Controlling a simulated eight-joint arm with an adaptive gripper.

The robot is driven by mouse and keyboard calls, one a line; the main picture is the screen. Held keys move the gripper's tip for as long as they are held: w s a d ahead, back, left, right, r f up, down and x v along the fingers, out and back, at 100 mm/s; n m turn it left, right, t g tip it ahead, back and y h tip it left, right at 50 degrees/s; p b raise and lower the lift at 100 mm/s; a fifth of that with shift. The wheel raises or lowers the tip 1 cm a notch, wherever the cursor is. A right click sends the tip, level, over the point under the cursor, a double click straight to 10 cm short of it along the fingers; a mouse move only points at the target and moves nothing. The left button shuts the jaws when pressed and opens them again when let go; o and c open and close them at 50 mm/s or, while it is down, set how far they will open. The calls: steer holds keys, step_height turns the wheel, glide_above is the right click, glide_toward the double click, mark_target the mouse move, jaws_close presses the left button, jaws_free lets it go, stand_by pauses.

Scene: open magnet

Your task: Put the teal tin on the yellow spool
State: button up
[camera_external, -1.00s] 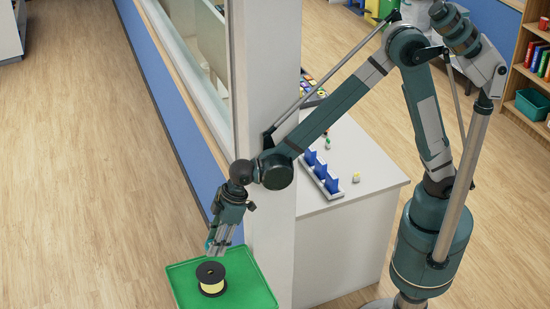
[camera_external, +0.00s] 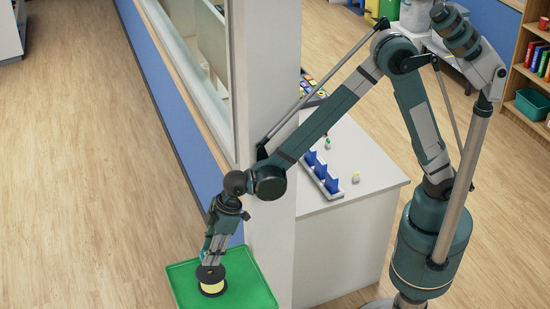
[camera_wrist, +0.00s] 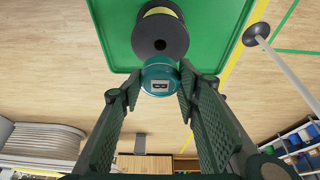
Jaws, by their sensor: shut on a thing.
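The teal tin (camera_wrist: 160,78), with a "B" label on it, is between the fingertips of my gripper (camera_wrist: 159,86) in the wrist view. My gripper (camera_external: 211,258) is shut on the tin; in the external view the tin is mostly hidden by the fingers. The yellow spool (camera_external: 212,288) has black flanges and stands upright on a green tray (camera_external: 183,283). My fingertips are right by the spool's top flange. In the wrist view the spool (camera_wrist: 160,36) appears just beyond the tin, its dark centre hole in sight. I cannot tell whether tin and spool touch.
A white pillar (camera_external: 266,120) rises close beside the tray. A white counter (camera_external: 350,235) to the right carries a rack with blue dividers (camera_external: 322,172) and small items. The tray around the spool is bare, and open wooden floor lies to the left.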

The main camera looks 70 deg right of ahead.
mark_target(212, 272)
steer(key=shift+f, duration=1.3)
steer(key=shift+f, duration=0.1)
steer(key=shift+f, duration=1.75)
steer(key=shift+f+b, duration=0.2)
steer(key=shift+b, duration=0.25)
steer(key=o, duration=0.9)
steer(key=shift+r, duration=0.15)
steer(key=shift+r, duration=0.15)
steer(key=shift+p+v, duration=0.7)
steer(key=shift+v, duration=5.25)
